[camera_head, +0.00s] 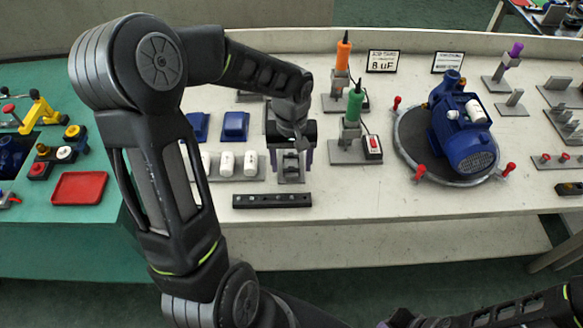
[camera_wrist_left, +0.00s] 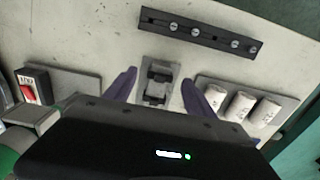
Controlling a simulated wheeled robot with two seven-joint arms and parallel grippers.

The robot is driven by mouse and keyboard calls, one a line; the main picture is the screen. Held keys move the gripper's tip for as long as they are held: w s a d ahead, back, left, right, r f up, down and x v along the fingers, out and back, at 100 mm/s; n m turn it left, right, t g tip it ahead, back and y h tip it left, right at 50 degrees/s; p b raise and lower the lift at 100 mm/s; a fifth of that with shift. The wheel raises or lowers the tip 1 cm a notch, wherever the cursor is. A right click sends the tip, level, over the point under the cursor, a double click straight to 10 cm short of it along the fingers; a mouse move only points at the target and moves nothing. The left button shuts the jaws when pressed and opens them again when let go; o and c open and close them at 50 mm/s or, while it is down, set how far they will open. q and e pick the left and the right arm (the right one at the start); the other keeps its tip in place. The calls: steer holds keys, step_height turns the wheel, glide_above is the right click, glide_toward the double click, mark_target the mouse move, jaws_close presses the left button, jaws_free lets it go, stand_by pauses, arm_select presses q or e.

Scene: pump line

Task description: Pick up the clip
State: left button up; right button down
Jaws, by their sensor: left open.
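The clip (camera_wrist_left: 158,76) is a small dark piece on a small grey plate (camera_wrist_left: 152,99) in the left wrist view. In the head view the plate (camera_head: 291,177) shows just below my left gripper (camera_head: 292,158), which partly hides the clip. My left gripper (camera_wrist_left: 158,79) is open, with one purple finger on each side of the clip. The fingers look apart from it, and I cannot tell their exact height above it. Links of my right arm show at the lower right of the head view, but its gripper does not.
A black bar with screws (camera_head: 272,200) lies in front of the clip. White capacitors (camera_head: 226,164) stand to its left, and a red switch on a plate (camera_head: 373,146) to its right. A blue pump (camera_head: 464,135) sits farther right. The table front (camera_head: 380,196) is clear.

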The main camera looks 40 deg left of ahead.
arm_select(q)
steer(key=shift+f, duration=0.85)
jaws_close()
stand_by(0.4)
